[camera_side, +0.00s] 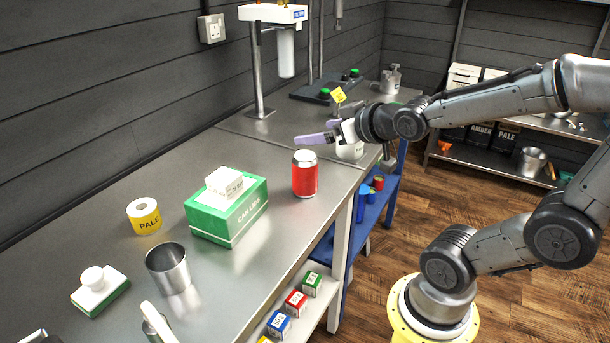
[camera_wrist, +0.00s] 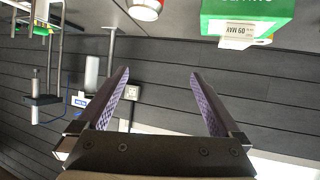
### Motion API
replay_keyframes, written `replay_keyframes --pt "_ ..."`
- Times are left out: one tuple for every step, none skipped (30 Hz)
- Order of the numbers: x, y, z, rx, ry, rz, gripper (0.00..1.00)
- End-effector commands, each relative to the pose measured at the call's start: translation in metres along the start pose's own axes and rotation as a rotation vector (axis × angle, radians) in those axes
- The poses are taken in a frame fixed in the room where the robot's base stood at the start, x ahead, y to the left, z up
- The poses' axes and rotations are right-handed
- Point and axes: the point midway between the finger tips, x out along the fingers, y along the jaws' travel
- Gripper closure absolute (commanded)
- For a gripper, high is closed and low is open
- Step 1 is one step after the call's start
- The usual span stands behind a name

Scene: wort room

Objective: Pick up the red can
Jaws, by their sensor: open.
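The red can (camera_side: 305,176) stands upright on the steel bench near its right edge, with a silver top. In the wrist view only the end of the can (camera_wrist: 146,8) shows at the top edge. My gripper (camera_side: 322,133) is above and slightly behind the can in the side view, apart from it. Its two purple fingers are spread with nothing between them, as the wrist view (camera_wrist: 158,80) shows.
Left of the can are a green box (camera_side: 228,212) with a white box (camera_side: 224,181) on it, a yellow-labelled roll (camera_side: 144,216) and a metal cup (camera_side: 168,268). A filter stand (camera_side: 258,70) rises at the back.

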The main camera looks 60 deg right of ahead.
Motion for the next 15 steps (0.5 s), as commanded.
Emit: replay_keyframes --pt "0.007 0.007 0.001 0.011 0.041 0.016 0.00" --pt "0.010 0.011 -0.001 0.014 0.073 0.022 0.00" --pt "0.014 0.015 -0.003 0.020 0.117 0.029 0.00" --pt "0.016 0.018 -0.005 0.025 0.148 0.034 0.00" --pt "0.018 0.021 -0.006 0.029 0.180 0.037 0.00" --pt "0.019 0.025 -0.008 0.035 0.222 0.041 0.00" --pt "0.020 0.027 -0.008 0.040 0.252 0.044 0.00" --pt "0.020 0.029 -0.009 0.044 0.282 0.045 0.00" --pt "0.020 0.033 -0.011 0.049 0.321 0.047 0.00" --pt "0.019 0.035 -0.011 0.055 0.350 0.048 0.00" --pt "0.018 0.036 -0.012 0.060 0.379 0.049 0.00" --pt "0.017 0.039 -0.013 0.066 0.416 0.048 0.00" --pt "0.015 0.040 -0.013 0.071 0.444 0.048 0.00" --pt "0.019 0.040 -0.006 0.075 0.448 0.044 0.00" --pt "0.027 0.037 0.011 0.075 0.437 0.040 0.00"
